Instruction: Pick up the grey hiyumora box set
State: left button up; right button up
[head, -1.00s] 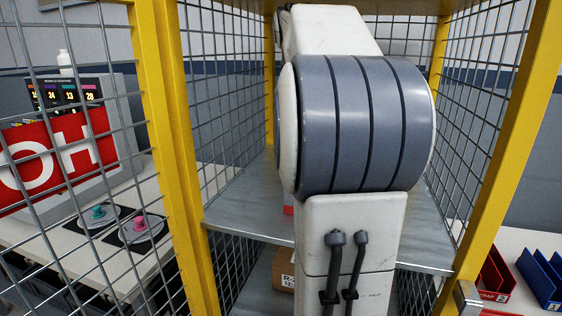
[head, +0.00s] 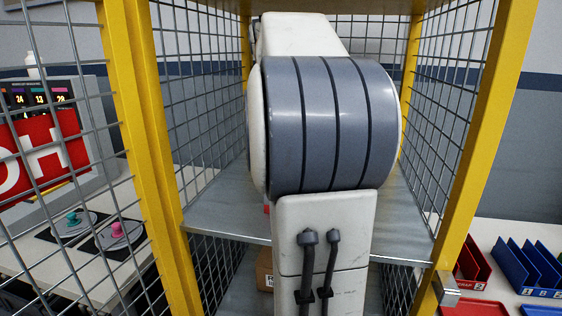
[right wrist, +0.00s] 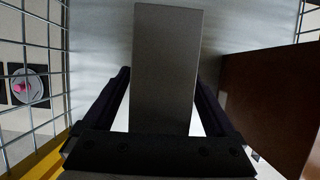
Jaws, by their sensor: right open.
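In the right wrist view, a plain grey box (right wrist: 167,65), probably the hiyumora box set, stands out long and flat-faced between the two black fingers of my right gripper (right wrist: 163,78). The fingers are apart, one on each side of the box, with a narrow gap visible on both sides. Its lower end comes close to the gripper's palm; I cannot tell whether they touch. In the head view my own arm covers the middle of the shelf, and the grey box is hidden there. My left gripper is not in view.
A dark brown block (right wrist: 268,100) stands right of the gripper. Yellow posts (head: 150,150) and wire mesh (head: 195,100) enclose the metal shelf (head: 215,215). A cardboard box (head: 265,268) sits on the lower shelf. Blue bins (head: 527,265) stand outside at right.

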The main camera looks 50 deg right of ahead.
grip_shut()
jog(key=shift+r, duration=0.15)
